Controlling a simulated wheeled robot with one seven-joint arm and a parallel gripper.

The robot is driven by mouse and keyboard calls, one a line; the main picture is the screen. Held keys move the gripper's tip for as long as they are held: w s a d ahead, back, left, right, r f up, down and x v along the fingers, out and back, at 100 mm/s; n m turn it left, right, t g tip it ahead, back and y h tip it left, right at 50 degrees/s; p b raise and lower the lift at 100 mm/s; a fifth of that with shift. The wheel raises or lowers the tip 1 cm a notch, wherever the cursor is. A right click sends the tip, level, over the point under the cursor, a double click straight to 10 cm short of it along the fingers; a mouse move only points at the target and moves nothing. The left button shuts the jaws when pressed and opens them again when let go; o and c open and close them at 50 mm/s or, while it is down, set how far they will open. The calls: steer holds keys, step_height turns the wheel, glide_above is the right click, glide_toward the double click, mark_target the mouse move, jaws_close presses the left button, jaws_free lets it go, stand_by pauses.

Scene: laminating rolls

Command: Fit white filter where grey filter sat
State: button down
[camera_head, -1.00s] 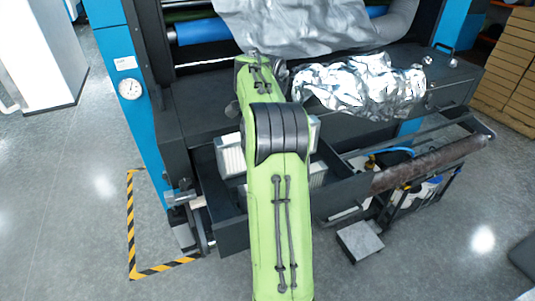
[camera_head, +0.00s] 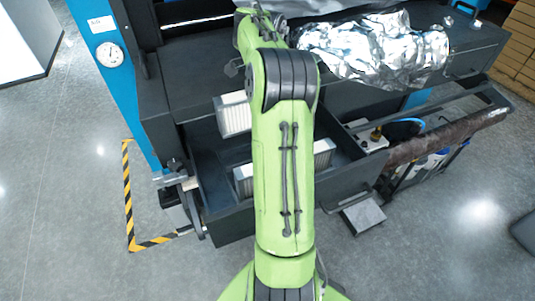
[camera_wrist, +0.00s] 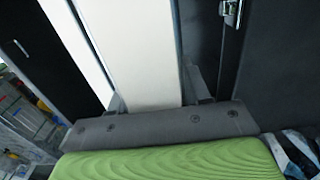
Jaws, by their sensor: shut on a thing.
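A pale, pleated filter, which I take as the white filter (camera_head: 234,115), shows left of my arm, over the back of the open drawer (camera_head: 232,225). In the wrist view, a cream-white slab (camera_wrist: 140,50) stands between the fingers of my gripper (camera_wrist: 155,97), which is shut on it. In the head view my gripper is hidden behind my arm. Another filter (camera_head: 244,182) with greyish edges lies in the drawer, its middle hidden by my arm; its right end shows past the arm. I cannot tell for certain which is the grey filter.
Crumpled silver foil (camera_head: 375,50) lies on the dark machine top above the drawer. A brown roll (camera_head: 450,133) runs along the right. A metal box (camera_head: 363,216) is on the floor right of the drawer. The drawer's left part is bare.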

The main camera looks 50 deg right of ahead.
steer(key=f+b, duration=0.1)
steer(key=f, duration=0.3)
steer(key=f+b, duration=0.1)
steer(key=f, duration=0.3)
steer(key=f+b, duration=0.1)
steer(key=f, duration=0.3)
steer(key=shift+w+d+f, duration=0.15)
steer(key=shift+d+f, duration=0.1)
steer(key=shift+f, duration=0.15)
steer(key=shift+f+b, duration=0.35)
steer(key=shift+b, duration=0.2)
steer(key=c, duration=0.5)
jaws_free()
steer(key=shift+r, duration=0.1)
